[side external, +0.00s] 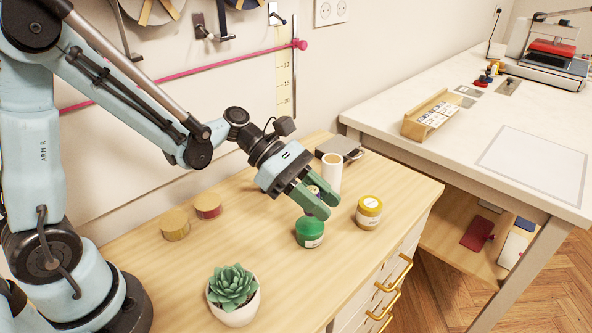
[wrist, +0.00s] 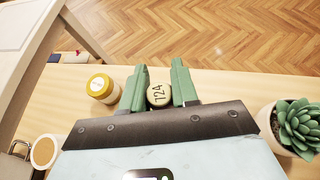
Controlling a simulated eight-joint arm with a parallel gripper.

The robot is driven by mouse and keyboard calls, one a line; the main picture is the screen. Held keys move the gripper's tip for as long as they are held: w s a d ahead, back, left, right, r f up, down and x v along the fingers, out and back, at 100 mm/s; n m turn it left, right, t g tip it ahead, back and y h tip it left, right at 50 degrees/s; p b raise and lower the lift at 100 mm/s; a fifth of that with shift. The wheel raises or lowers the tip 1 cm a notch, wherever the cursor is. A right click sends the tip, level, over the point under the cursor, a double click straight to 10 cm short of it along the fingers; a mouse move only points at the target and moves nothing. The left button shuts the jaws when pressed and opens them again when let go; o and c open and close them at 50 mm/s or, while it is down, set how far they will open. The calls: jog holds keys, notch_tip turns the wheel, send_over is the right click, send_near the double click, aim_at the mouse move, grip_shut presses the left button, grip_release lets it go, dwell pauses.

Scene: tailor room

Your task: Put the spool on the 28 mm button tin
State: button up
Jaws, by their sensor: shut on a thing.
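My gripper (side external: 319,205) is shut on the spool, just above a green tin (side external: 309,233) with a pale label. In the wrist view my gripper (wrist: 161,76) has the spool (wrist: 159,95) between its two green fingers, its round tan end marked 724. I cannot tell whether the spool touches the green tin. A yellow tin (side external: 369,212) stands to the right, apart; it also shows in the wrist view (wrist: 103,88). The tins' sizes are not readable.
A white cylinder (side external: 331,172) stands behind my gripper. A potted succulent (side external: 233,293) is near the front. The wooden top (side external: 277,262) between plant and green tin is clear.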

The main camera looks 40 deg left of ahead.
aim_at(318, 227)
jog(key=shift+w+a+f, duration=0.9)
jog(key=shift+w+a, duration=0.05)
jog(key=shift+w, duration=0.15)
jog(key=shift+f, duration=2)
jog(key=shift+f, duration=0.1)
jog(key=o, duration=1)
